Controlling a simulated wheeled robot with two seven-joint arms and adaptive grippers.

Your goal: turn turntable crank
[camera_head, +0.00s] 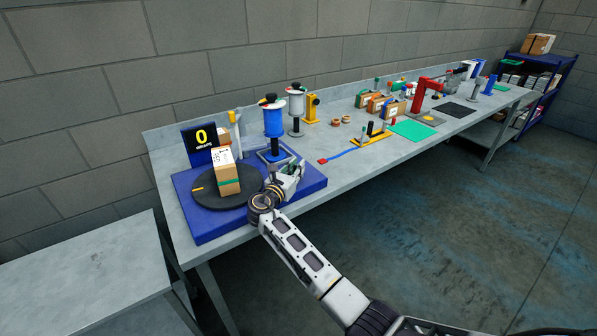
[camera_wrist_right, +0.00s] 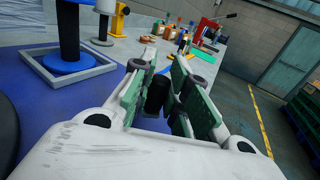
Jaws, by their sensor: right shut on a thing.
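The turntable (camera_head: 215,200) is a dark round disc on a blue base (camera_head: 222,227) at the near left end of the bench. A cardboard box (camera_head: 226,179) with a white top and a green band stands on it. My right gripper (camera_head: 290,171) is low over the right part of the blue base, beside the disc. In the right wrist view a dark upright crank handle (camera_wrist_right: 157,95) sits between its green-padded fingers, and the gripper is shut on it. The crank's arm and pivot are hidden by the gripper. My left gripper is not in view.
A blue-wrapped spool (camera_head: 273,120) and a white spool (camera_head: 296,107) stand behind my right gripper. A yellow tool stand (camera_head: 370,137) and boxes are farther along the bench. A lower table (camera_head: 85,265) is at left.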

